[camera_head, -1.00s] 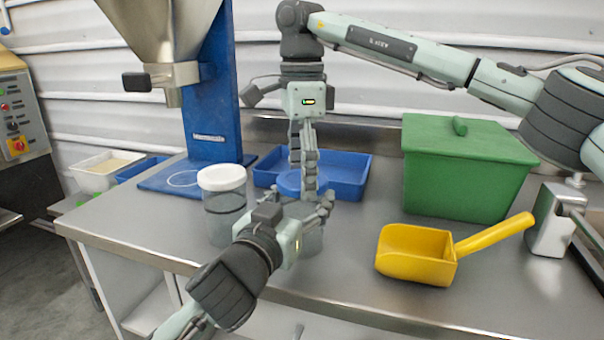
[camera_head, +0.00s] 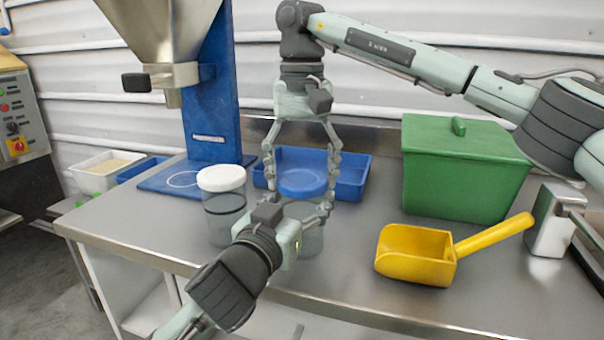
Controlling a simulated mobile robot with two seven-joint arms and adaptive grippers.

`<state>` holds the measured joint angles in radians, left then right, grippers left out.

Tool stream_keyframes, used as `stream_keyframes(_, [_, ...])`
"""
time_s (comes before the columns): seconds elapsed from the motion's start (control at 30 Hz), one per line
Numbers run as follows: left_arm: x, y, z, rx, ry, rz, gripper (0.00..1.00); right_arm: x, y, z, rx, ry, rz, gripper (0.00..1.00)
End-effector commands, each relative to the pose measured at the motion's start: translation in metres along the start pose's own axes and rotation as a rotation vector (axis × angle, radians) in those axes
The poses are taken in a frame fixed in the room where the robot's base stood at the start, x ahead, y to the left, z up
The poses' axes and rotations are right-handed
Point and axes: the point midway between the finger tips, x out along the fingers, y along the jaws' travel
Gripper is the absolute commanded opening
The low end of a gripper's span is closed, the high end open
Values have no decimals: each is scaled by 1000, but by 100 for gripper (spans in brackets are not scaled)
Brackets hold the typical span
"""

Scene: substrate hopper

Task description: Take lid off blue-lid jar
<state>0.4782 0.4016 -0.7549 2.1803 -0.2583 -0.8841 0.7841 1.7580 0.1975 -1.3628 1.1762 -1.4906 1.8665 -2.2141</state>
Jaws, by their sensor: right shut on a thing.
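The blue-lid jar (camera_head: 310,240) stands on the steel table, a clear body with a round blue lid (camera_head: 302,182) on top. My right gripper (camera_head: 302,187) points down from above, shut on the blue lid with one finger at its left side and one at its right. My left gripper (camera_head: 298,217) reaches in from the lower left and looks shut around the jar body below the lid. It hides part of the jar. Whether the lid has loosened cannot be seen.
A white-lid jar (camera_head: 224,207) stands close to the left of my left gripper. A blue tray (camera_head: 352,172) lies behind the blue-lid jar. A yellow scoop (camera_head: 415,257) and a green lidded bin (camera_head: 462,180) are to the right. A hopper on a blue stand (camera_head: 212,110) is at back left.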

Motion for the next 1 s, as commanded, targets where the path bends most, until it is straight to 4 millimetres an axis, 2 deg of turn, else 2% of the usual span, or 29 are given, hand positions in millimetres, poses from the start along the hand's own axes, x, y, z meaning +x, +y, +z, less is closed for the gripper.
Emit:
stream_keyframes(0.37, [0,0,0,0,-1,0,0,-2,0,0,2,1,0,37])
stream_keyframes(1.0, [0,0,0,0,-1,0,0,-22,0,0,2,1,0,37])
